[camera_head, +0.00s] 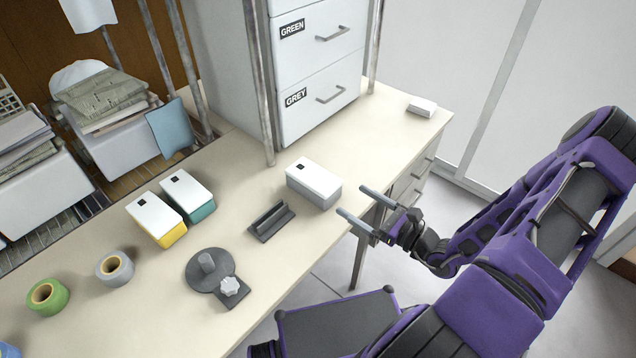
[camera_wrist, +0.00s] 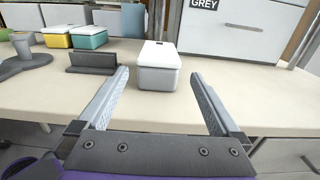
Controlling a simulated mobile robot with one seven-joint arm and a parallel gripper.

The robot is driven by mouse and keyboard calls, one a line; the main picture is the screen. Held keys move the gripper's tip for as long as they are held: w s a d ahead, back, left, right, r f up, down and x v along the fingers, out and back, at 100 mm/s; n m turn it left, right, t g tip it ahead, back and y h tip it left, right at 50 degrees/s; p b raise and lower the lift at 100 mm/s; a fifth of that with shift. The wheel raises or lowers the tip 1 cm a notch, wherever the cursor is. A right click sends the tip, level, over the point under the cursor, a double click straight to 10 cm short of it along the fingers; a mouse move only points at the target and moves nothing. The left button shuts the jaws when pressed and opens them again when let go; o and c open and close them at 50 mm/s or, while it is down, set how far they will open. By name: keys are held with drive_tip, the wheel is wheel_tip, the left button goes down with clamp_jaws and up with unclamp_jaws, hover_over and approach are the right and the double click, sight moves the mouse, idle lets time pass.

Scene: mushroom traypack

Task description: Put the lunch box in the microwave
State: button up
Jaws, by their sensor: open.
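A grey lunch box with a white lid (camera_head: 314,180) stands on the table near its front edge. In the wrist view the grey box (camera_wrist: 160,70) is straight ahead, between and beyond the two fingers. My gripper (camera_head: 358,202) is open and empty, just right of the grey box and apart from it. In the wrist view my gripper (camera_wrist: 162,95) shows both fingers spread wide. A yellow box with a white lid (camera_head: 156,218) and a green one (camera_head: 188,194) stand further left. No microwave is visible.
A dark grey holder (camera_head: 271,221) stands left of the grey box. A dark round stand (camera_head: 210,270) and tape rolls (camera_head: 115,268) are farther left. A cabinet with drawers labelled GREEN and GREY (camera_head: 318,62) stands behind. A small white block (camera_head: 422,106) lies at the right end.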

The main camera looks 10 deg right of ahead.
approach(314, 175)
drive_tip(key=x, duration=0.5)
drive_tip(key=shift+d+f+b, duration=0.1)
drive_tip(key=shift+f+b, duration=0.15)
drive_tip(key=shift+b, duration=0.05)
drive_tip(key=shift+b+x, duration=0.35)
drive_tip(key=shift+x, duration=2.35)
drive_tip(key=shift+s+r, duration=0.1)
drive_tip(key=shift+r, duration=0.1)
clamp_jaws()
wheel_tip(314, 175, up, 9)
drive_tip(key=shift+f+p, duration=0.1)
drive_tip(key=shift+p, duration=1.05)
drive_tip(key=s+m+t+h, duration=0.1)
drive_tip(key=s, duration=0.2)
drive_tip(key=shift+s+h, duration=0.25)
drive_tip(key=shift+h, duration=0.05)
drive_tip(key=shift+s+d, duration=0.15)
drive_tip(key=shift+s, duration=0.15)
drive_tip(key=shift+d, duration=0.1)
